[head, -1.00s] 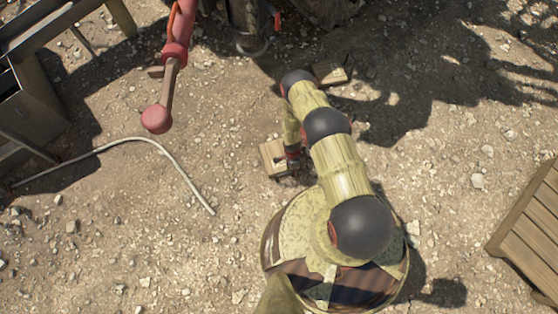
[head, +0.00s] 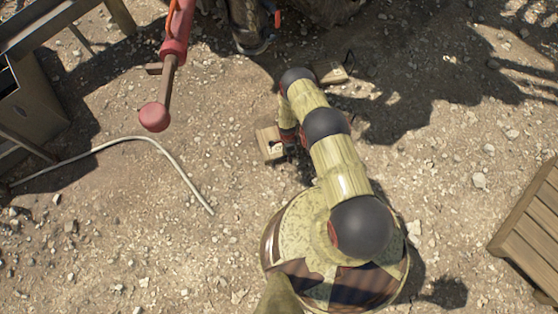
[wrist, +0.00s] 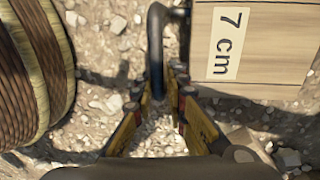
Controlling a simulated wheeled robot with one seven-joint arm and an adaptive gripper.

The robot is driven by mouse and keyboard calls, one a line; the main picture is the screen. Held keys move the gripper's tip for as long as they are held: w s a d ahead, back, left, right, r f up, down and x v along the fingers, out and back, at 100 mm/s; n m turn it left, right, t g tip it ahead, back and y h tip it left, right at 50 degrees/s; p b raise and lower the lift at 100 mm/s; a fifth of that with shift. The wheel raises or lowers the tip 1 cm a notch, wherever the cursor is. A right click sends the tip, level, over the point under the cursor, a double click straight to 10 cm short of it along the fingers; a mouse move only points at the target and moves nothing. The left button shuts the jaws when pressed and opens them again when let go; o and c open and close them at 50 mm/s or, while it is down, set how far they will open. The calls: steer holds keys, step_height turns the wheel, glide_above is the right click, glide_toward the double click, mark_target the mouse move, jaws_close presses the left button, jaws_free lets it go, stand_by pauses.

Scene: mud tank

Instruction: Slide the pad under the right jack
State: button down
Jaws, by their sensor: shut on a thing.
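A wooden pad (head: 267,143) lies on the ground by my gripper (head: 286,142) in the head view. In the wrist view the pad (wrist: 272,52) is at the upper right, with a "7 cm" label on its face. A dark bar-shaped handle (wrist: 157,48) joins its side. My gripper (wrist: 158,93) is shut on this handle, its fingers on either side of the bar. A dark upright cylinder (head: 248,28), perhaps a jack, stands at the top centre, cut by the frame edge, beyond the pad and apart from it. I cannot tell which jack it is.
A second wooden block (head: 330,73) with a dark handle lies beyond my arm. A red post with a round end (head: 154,117) stands at the left. A pale hose (head: 150,140) lies on the ground. A slatted wooden crate (head: 532,232) is at the right. Stony ground between is open.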

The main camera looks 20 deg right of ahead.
steer(key=shift+w+d, duration=0.1)
steer(key=shift+w, duration=3.9)
